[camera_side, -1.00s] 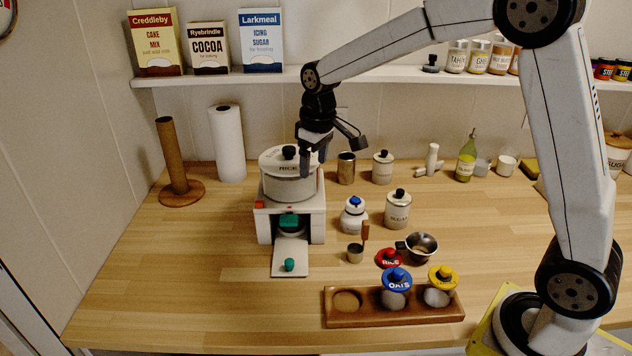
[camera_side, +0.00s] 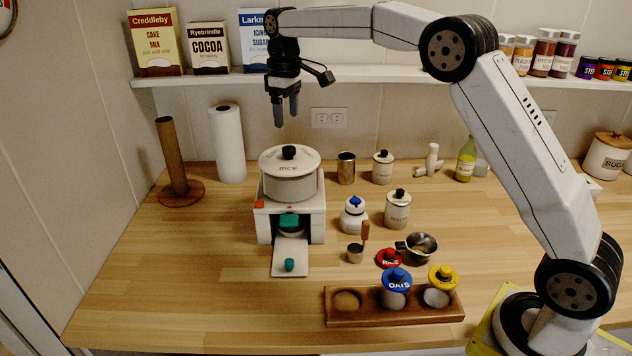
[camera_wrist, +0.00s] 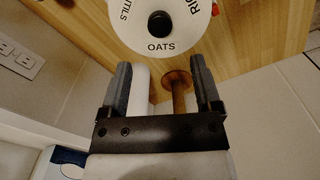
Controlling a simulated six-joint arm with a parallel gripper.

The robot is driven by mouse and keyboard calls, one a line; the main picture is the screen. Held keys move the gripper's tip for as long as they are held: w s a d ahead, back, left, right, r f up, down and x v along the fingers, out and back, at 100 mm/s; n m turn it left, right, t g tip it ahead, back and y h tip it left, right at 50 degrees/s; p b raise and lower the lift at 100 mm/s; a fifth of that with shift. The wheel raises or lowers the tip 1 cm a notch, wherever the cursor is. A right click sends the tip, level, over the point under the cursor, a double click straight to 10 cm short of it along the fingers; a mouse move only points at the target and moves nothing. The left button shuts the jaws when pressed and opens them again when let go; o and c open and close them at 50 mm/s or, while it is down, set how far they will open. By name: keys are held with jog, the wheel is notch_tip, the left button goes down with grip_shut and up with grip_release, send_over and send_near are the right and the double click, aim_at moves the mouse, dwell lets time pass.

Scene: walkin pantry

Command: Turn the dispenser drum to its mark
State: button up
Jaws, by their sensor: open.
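The dispenser (camera_side: 290,222) stands at the left of the counter, with a white round drum (camera_side: 290,186) on top. The drum has a black knob (camera_side: 289,152) and the word RICE on the side facing the side camera. In the wrist view the drum top (camera_wrist: 172,28) shows OATS nearest my gripper, RI... at the right edge and ...UTILS at the left. A small red piece (camera_side: 260,204) sits on the dispenser's front left corner. My gripper (camera_side: 286,118) is open and empty, pointing down in the air above and behind the drum, not touching it.
A paper towel roll (camera_side: 227,145) and a brown upright holder (camera_side: 172,160) stand left of the dispenser. Canisters (camera_side: 397,208) and a steel cup (camera_side: 346,168) stand to its right. A wooden rack (camera_side: 335,315) holds lidded jars in front. The shelf (camera_side: 200,79) with boxes is close behind my gripper.

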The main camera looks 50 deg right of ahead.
aim_at(288, 147)
jog(key=shift+f, duration=3.9)
grip_shut()
jog(key=shift+r, duration=0.1)
